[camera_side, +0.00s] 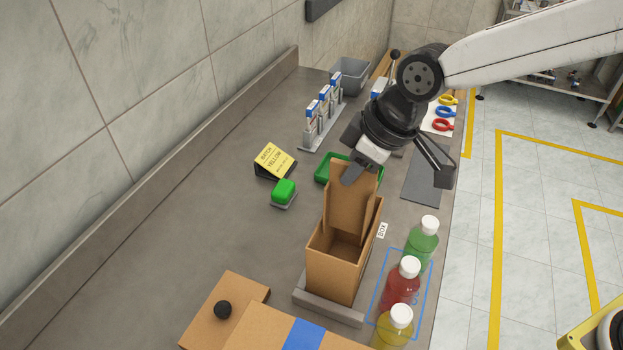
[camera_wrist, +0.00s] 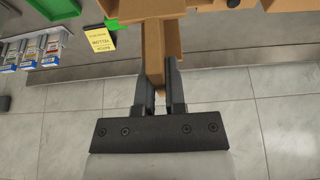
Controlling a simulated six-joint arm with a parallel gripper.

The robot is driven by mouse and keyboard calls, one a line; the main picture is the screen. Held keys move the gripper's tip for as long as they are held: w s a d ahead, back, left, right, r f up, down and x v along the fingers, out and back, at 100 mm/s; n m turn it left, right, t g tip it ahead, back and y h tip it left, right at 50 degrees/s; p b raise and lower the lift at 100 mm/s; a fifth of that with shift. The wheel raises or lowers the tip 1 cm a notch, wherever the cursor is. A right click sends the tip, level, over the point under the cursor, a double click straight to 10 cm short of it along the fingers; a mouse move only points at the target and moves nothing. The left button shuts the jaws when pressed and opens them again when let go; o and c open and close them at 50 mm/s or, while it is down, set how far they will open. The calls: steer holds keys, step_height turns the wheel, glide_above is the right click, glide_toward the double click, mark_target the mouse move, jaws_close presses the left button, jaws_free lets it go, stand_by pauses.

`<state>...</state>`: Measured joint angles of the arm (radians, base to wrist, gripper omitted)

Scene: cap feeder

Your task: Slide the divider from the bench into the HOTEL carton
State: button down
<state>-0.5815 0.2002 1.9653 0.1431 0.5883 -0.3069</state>
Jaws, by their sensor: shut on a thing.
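An open-topped brown carton (camera_side: 332,272) stands upright in a grey holder (camera_side: 330,307) on the bench in the side view. No HOTEL lettering is readable on it. My gripper (camera_side: 354,174) is above the carton's far end, shut on the upper part of a brown cardboard divider (camera_side: 347,205). The divider is upright, and its lower end meets the far end of the carton's mouth; I cannot tell whether it is inside or behind the wall. In the wrist view, the divider (camera_wrist: 154,55) shows as a narrow strip between the fingers of my gripper (camera_wrist: 158,90).
Bottles with white caps, green (camera_side: 422,240), red (camera_side: 400,286) and yellow (camera_side: 394,328), stand right of the carton. A closed brown box (camera_side: 262,335) is at the front. A green block (camera_side: 284,190), yellow sign (camera_side: 274,160) and green tray (camera_side: 322,170) lie behind.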

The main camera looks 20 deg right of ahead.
steer(key=shift+f, duration=0.45)
stand_by(0.3)
glide_above(340, 227)
steer(key=d, duration=0.1)
steer(key=shift+s+f, duration=0.2)
steer(key=shift+f, duration=4.95)
